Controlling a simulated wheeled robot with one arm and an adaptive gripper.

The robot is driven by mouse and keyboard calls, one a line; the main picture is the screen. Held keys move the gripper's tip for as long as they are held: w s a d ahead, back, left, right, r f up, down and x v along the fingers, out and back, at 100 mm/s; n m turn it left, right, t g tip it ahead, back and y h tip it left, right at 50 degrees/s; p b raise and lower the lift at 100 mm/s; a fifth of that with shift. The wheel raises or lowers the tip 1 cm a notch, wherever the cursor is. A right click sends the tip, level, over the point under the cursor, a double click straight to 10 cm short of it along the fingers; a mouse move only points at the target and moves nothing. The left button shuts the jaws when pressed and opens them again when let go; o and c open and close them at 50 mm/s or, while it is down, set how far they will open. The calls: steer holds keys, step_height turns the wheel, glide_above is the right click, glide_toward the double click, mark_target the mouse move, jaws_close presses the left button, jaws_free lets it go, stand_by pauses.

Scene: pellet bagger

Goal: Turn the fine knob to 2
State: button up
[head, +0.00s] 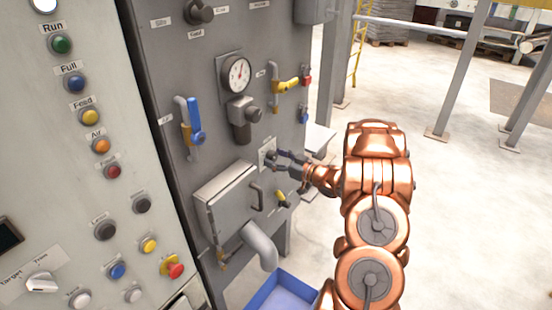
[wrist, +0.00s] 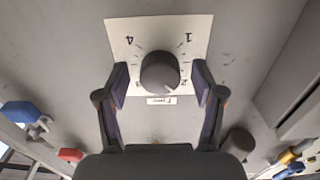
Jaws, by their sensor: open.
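The fine knob (wrist: 160,70) is a dark round knob on a white plate (wrist: 120,30) in the wrist view. The plate carries the numbers 1 to 4, shown upside down, and a small label too blurred to read surely. A pale mark on the knob's lower right rim points close to the 2, slightly toward the 3 side. My gripper (wrist: 161,84) is open, with one finger left and one right of the knob, apart from it. In the head view my gripper (head: 283,159) is at the small plate (head: 266,147) on the grey panel, largely covering the knob.
A grey hatch box (head: 228,205) with a handle and a spout sits left of my gripper. A yellow-handled valve (head: 281,197) is just below it. A gauge (head: 237,75), a blue lever (head: 195,122) and a yellow lever (head: 287,86) are above. A blue bin (head: 280,290) stands below.

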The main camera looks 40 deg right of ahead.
steer(key=v, duration=1.2)
steer(key=shift+w, duration=0.15)
stand_by(0.3)
steer(key=w+d+r+m+g+h, duration=0.1)
steer(key=w+d+r+g+h, duration=0.25)
steer(key=w+h, duration=0.35)
steer(key=s+a+r+m+g+h, duration=0.3)
steer(key=s+a+r+g+h, duration=0.2)
steer(key=s+g, duration=0.1)
steer(key=s+a+g+y, duration=0.6)
steer(key=s+a+g, duration=0.3)
steer(key=s+a, duration=2.3)
steer(key=shift+s+a, duration=0.25)
steer(key=shift+s, duration=0.15)
